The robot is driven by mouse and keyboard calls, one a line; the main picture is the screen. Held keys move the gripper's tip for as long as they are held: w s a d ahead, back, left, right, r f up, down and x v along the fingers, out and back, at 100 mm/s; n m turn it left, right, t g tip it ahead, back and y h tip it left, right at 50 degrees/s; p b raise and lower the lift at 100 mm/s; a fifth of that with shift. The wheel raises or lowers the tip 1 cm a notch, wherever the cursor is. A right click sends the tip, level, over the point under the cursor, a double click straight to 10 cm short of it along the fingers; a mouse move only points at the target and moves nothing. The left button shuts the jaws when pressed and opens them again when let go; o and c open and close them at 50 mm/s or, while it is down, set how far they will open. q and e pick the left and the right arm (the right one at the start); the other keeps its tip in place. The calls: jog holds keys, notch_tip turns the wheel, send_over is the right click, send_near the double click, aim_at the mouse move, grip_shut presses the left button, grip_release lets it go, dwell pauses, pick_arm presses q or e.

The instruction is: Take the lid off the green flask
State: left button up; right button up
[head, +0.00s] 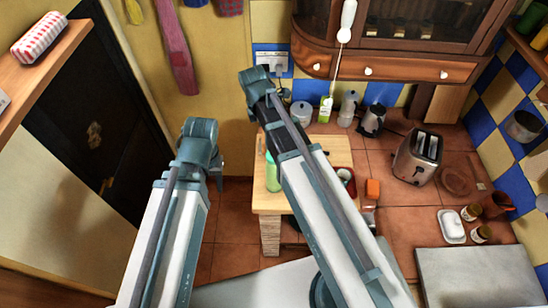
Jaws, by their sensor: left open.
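A light green flask (272,175) stands on the left part of a small wooden table. My right arm passes in front of its right side, and I cannot make out its lid. My left gripper (217,178) shows only in small part, below the bent joint of my left arm. It is open, to the left of the flask and apart from it. My right arm reaches up across the middle of the view, and its gripper does not show.
The wooden table (268,201) has a red-rimmed container (346,178) at its right side. The tiled counter behind holds a toaster (418,157), a kettle (372,120), and a white butter dish (452,226). A wooden cabinet (395,68) hangs above the counter.

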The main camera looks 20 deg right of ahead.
jog(key=f+b, duration=0.4)
jog(key=f, duration=0.1)
jog(key=d+f+b, duration=0.1)
jog(key=f+b, duration=0.1)
jog(key=shift+f+b, duration=0.2)
jog(key=shift+b, duration=0.1)
jog(key=f+b, duration=0.2)
jog(key=d+f+b, duration=0.1)
jog(key=f+b, duration=0.2)
jog(key=shift+s+f, duration=0.1)
jog(key=shift+f, duration=0.05)
pick_arm(q)
notch_tip(320, 180, down, 12)
jog(key=shift+f, duration=0.25)
